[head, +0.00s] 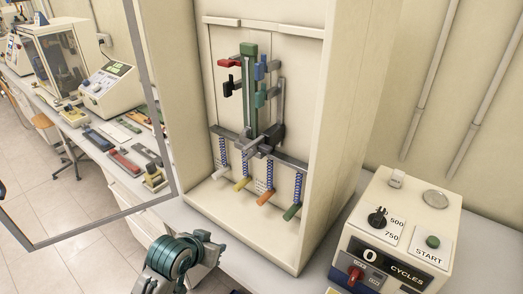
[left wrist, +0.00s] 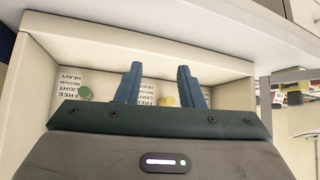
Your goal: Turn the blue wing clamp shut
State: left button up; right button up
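The blue wing clamp (head: 260,68) is on the upper right of the upright frame inside the open cabinet, its blue handle standing roughly upright. A red clamp (head: 228,62) and a black clamp (head: 230,87) are on the frame's left side, and a teal clamp (head: 261,95) is below the blue one. My left gripper (left wrist: 160,78) is open in the left wrist view, with nothing between its fingers. It faces the cabinet's lower part, seen upside down, away from the blue clamp. My arm shows at the bottom of the head view, with its fingers hard to make out. My right gripper is not in view.
Several spring levers, including a yellow one (head: 241,184) and a green one (head: 292,211), hang low in the cabinet. The open door frame (head: 172,165) stands left. A control box (head: 405,228) with knobs stands right. The cabinet front is open.

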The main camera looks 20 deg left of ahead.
pick_arm(q)
jog(key=w+r+t+h, duration=0.1)
jog(key=w+r+t, duration=0.35)
jog(key=r, duration=0.75)
jog(key=m+t+h, duration=0.3)
jog(key=t+h, duration=0.1)
send_near(256, 71)
jog(key=s, duration=0.1)
jog(key=p+x, duration=0.5)
jog(key=x, duration=0.4)
jog(key=shift+w+r, duration=0.1)
jog(key=shift+w, duration=0.25)
jog(key=shift+w+d, duration=0.1)
jog(key=shift+w, duration=0.25)
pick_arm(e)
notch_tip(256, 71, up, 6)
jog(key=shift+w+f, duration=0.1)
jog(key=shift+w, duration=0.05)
pick_arm(q)
grip_shut()
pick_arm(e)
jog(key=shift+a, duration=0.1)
